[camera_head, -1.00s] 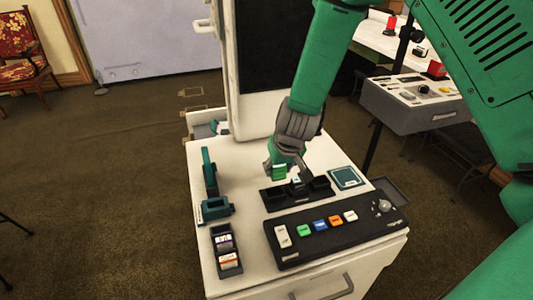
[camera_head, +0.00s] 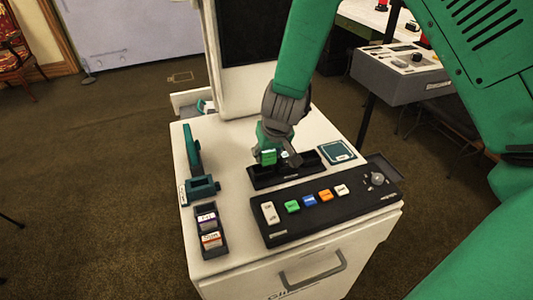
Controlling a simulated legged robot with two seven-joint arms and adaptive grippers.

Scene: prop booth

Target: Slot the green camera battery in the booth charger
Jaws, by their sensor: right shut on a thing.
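The green camera battery (camera_head: 268,157) is a small bright green block. My right gripper (camera_head: 278,157) is shut on it and points down over the charger. The booth charger (camera_head: 292,174) is a low black unit with slots on the white cabinet top. The battery is above the back left part of the charger; the fingers hide part of the slots, and I cannot tell whether the battery touches it. My left gripper is not in view.
A black control panel (camera_head: 340,208) with coloured buttons lies in front of the charger. A teal stand (camera_head: 200,188) and a black holder with small packs (camera_head: 211,252) are at left. A teal square pad (camera_head: 337,152) lies right of the charger. A white upright panel stands behind.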

